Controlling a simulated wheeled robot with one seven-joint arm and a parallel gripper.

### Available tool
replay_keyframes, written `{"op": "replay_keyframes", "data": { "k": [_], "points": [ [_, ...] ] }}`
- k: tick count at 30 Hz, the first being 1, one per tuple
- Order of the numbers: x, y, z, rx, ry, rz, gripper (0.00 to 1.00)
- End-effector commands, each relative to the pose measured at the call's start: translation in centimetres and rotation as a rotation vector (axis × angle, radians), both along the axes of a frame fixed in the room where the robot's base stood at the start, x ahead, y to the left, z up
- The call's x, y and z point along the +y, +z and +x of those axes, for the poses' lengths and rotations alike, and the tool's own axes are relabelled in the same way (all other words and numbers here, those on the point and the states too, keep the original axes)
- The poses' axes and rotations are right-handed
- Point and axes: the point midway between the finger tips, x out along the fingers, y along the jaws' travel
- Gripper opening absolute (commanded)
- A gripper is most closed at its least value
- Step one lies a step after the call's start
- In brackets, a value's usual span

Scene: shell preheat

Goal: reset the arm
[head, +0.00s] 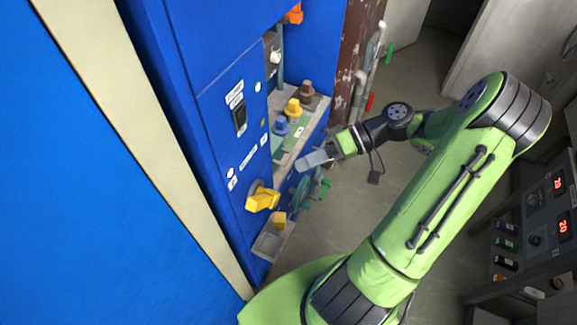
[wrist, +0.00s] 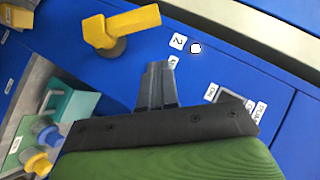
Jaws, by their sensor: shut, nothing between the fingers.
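My green arm reaches from the lower middle of the head view up to the right, then bends back left toward a blue cabinet (head: 222,110). My gripper (head: 300,165) is shut and empty in front of the cabinet, beside a shelf of coloured knobs. In the wrist view the shut fingers (wrist: 160,68) point at the blue panel. A yellow lever handle (head: 262,199) sits on the panel, below the gripper in the head view. It also shows in the wrist view (wrist: 125,27), apart from the fingers.
A blue knob (head: 281,126), a yellow knob (head: 293,106) and a brown knob (head: 307,88) stand on the shelf. A teal handwheel (head: 301,192) is just below my gripper. A console with red displays (head: 562,228) stands at the right. Open floor (head: 345,235) lies between.

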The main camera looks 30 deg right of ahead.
Motion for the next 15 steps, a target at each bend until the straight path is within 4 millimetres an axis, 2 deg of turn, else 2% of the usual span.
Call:
{"op": "replay_keyframes", "data": {
  "k": [4,15],
  "points": [
    [-1.27,0.72,-0.36,0.000,-0.002,0.000,0.00],
    [-1.40,0.70,-0.42,0.000,-0.001,0.000,0.00]
  ]
}}
